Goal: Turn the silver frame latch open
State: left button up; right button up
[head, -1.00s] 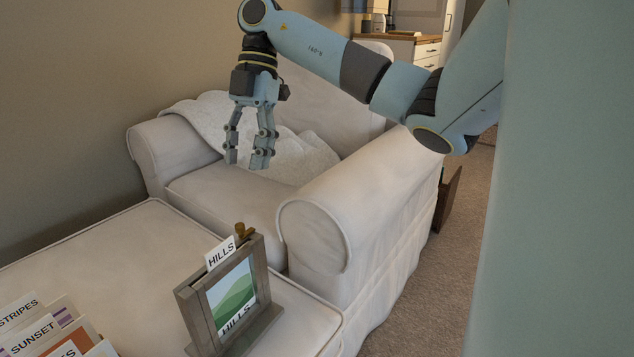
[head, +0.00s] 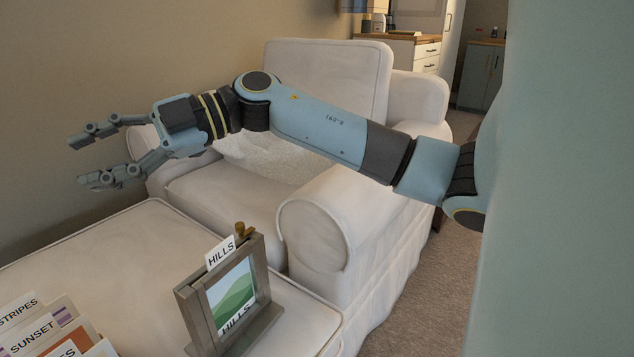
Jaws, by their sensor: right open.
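The picture frame (head: 188,308) stands upright on the white ottoman, grey-brown, with a green hills picture (head: 233,294) in it. A white card reading HILLS (head: 220,253) sticks up from its top. A small brass-coloured latch piece (head: 241,231) sits at the top beside the card; I see no plainly silver latch. My right gripper (head: 88,156) is open and empty, pointing left, above and behind the ottoman's far left part, well away from the frame. My left gripper is not in view.
The ottoman top (head: 135,250) is clear in the middle. Several cards, one reading SUNSET (head: 32,334), stand at the lower left. A white armchair (head: 335,225) with a blanket (head: 270,158) stands behind. A beige wall (head: 60,80) lies at the left, near my right gripper.

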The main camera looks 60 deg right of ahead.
jog(key=w+d+r+m+t+h, duration=0.1)
jog(key=d+r+m+t+h, duration=0.5)
jog(key=m+t, duration=0.6)
jog(key=s+d+f+m+g+h, duration=0.2)
jog(key=s+d+f+m+h, duration=0.15)
jog(key=f+h, duration=0.25)
jog(key=s+d+f+m+g+h, duration=0.2)
jog(key=d+f+m+g+h, duration=0.1)
jog(key=f+m+h, duration=0.25)
pick_arm(q)
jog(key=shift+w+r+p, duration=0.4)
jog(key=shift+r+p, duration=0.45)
jog(key=shift+p, duration=0.05)
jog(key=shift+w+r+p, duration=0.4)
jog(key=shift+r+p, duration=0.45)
jog(key=shift+p, duration=0.05)
pick_arm(e)
jog(key=s+a+f+g+y, duration=0.1)
jog(key=s+a+f+g, duration=0.2)
jog(key=s+f, duration=0.9)
jog(key=s+a+f+g+y, duration=0.1)
jog(key=s+a+f+g, duration=0.1)
jog(key=s+f+g, duration=0.8)
jog(key=shift+s+a+f+y, duration=0.4)
jog(key=shift+s+f, duration=1.4)
jog(key=shift+f, duration=1.4)
